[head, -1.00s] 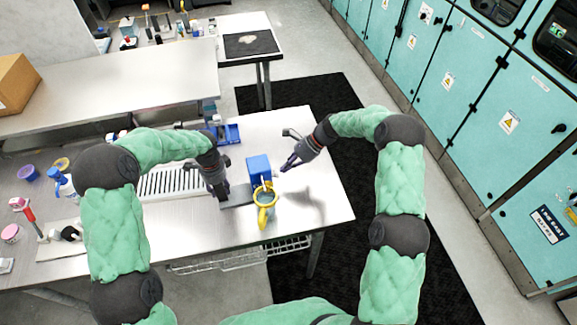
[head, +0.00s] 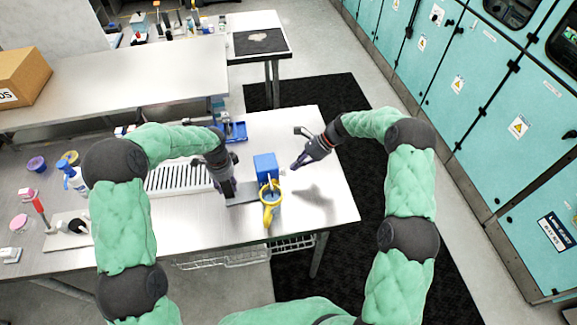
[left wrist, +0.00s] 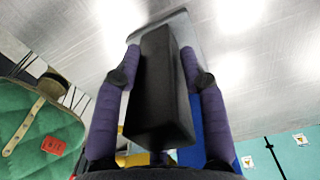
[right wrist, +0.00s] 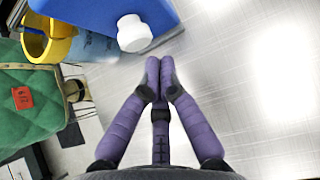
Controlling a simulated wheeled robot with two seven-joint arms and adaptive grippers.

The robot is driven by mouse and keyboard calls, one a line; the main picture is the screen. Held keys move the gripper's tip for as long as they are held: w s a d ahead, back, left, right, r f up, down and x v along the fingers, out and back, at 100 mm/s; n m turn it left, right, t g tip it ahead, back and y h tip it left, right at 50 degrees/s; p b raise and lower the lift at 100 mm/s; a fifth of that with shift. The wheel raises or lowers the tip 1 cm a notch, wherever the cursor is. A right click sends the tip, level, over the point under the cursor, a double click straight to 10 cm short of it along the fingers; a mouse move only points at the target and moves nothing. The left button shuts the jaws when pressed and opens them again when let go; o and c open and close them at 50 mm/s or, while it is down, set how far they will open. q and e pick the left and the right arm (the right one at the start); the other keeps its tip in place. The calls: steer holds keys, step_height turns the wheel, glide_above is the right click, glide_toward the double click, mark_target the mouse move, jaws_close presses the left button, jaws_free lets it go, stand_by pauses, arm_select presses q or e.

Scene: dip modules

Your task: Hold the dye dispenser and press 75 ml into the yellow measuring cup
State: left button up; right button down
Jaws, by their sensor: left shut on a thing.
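The dye dispenser has a blue box-shaped head (head: 265,167) and a grey base plate (head: 242,193), standing on the table. My left gripper (head: 228,188) is shut around a dark upright block (left wrist: 160,95), which seems to be the dispenser's handle. The yellow measuring cup (head: 271,192) is in front of the blue head; its yellow rim (right wrist: 55,38) also shows in the right wrist view. A white round knob (right wrist: 134,33) sticks out from the blue head. My right gripper (head: 296,166) is right of the dispenser, fingertips together, empty and apart from the knob.
The table (head: 320,200) is clear right of the dispenser. A white slotted rack (head: 178,178) lies left of my left gripper. A blue tray (head: 236,132) sits behind. Bottles and small containers, including a spray bottle (head: 74,178), crowd the left end.

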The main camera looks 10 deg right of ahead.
steer(key=v, duration=1)
steer(key=shift+d, duration=0.3)
steer(key=shift+w, duration=0.1)
steer(key=shift+w+d, duration=0.2)
steer(key=shift+d, duration=0.85)
steer(key=a+r+x, duration=0.2)
steer(key=x, duration=1)
steer(key=shift+a+f, duration=0.25)
steer(key=shift+f, duration=0.05)
